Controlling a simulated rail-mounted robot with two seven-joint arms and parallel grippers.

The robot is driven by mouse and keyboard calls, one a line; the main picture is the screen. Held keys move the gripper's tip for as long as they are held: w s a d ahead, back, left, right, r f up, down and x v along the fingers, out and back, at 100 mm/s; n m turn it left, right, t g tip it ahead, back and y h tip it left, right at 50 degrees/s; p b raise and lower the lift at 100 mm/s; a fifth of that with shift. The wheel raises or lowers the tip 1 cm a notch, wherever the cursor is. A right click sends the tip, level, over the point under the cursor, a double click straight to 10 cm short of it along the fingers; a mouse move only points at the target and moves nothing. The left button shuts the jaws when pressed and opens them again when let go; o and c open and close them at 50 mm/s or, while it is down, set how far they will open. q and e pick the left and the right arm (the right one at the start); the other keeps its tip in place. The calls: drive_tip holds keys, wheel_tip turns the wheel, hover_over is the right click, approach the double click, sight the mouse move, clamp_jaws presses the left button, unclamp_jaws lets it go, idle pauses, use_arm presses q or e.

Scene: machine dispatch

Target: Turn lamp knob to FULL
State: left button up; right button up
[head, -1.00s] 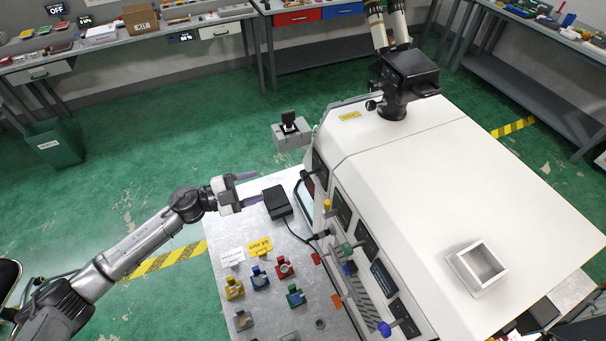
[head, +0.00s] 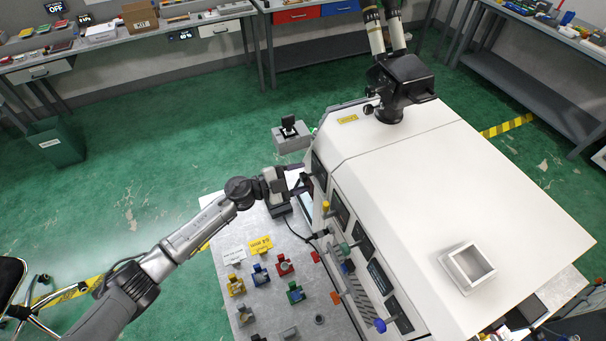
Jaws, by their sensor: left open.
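The white machine (head: 430,180) fills the right half of the head view, with a front panel of dark displays and coloured levers. My left gripper (head: 299,181) is open, its fingers pointing right toward the far left end of that panel. I cannot tell whether it touches anything. I cannot pick out the lamp knob or a FULL mark; the gripper may hide part of the panel there. A grey box with a black upright part (head: 290,130) stands just beyond the gripper. My right gripper is not in view.
Red, blue, yellow and green fixtures stand on the metal table (head: 213,262) in front of the machine, beside a yellow sign (head: 260,245). A black box (head: 280,211) lies beneath my gripper. A black-headed device (head: 405,80) stands on the machine's top.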

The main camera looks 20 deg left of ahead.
use_arm(q)
drive_tip(key=shift+w+d, duration=0.3)
drive_tip(key=shift+d, duration=0.15)
drive_tip(key=c, duration=0.9)
